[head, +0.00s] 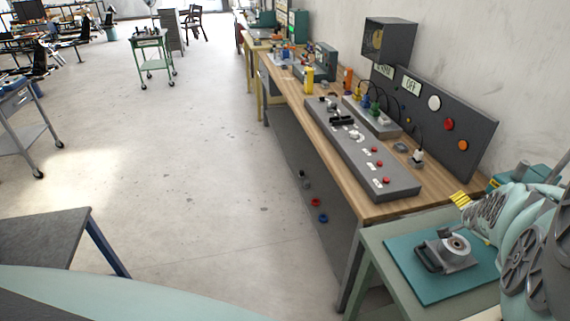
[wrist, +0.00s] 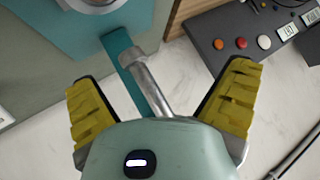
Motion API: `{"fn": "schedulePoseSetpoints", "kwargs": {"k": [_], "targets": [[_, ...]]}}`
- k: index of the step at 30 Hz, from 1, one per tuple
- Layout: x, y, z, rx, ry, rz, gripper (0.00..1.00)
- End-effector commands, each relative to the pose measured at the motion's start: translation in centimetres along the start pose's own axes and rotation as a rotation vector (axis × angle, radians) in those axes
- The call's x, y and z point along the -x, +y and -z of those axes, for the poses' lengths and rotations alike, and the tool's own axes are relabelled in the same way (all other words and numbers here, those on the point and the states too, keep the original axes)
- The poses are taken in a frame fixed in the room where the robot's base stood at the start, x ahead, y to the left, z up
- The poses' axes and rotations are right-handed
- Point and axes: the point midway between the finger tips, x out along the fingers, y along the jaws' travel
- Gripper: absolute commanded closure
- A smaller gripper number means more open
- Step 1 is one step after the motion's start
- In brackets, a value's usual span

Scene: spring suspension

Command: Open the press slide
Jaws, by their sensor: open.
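My gripper (wrist: 160,105) has two yellow ribbed fingers spread wide apart. A grey metal rod (wrist: 148,84) beside a teal bar (wrist: 121,62) lies between the fingers in the wrist view, with no finger touching it. The rod's near end is hidden behind my gripper's body. In the head view one yellow finger (head: 460,199) shows above a grey fixture (head: 447,250) with a dark handle and a round ring, which sits on a teal plate (head: 406,277). I cannot tell for certain which part is the press slide. My arm hides much of the teal machine (head: 532,176) behind it.
The green bench (head: 376,262) adjoins a wooden bench (head: 378,208) carrying a long grey switch box (head: 360,160). A dark button panel (head: 470,127) leans on the wall, and also shows in the wrist view (wrist: 228,22). The floor at left is mostly open.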

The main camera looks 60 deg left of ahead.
Motion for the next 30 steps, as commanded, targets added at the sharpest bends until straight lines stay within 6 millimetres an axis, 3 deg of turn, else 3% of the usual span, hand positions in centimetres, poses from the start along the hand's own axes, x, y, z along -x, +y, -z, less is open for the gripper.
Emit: {"fn": "schedulePoseSetpoints", "kwargs": {"k": [11, 21, 30], "targets": [[1.3, 1.1, 4.4, 0.068, 0.326, 0.12, 0.0], [5.3, 1.9, 7.7, 0.136, 0.617, 0.193, 0.0], [7.7, 2.2, 8.9, 0.166, 0.741, 0.217, 0.0]]}}
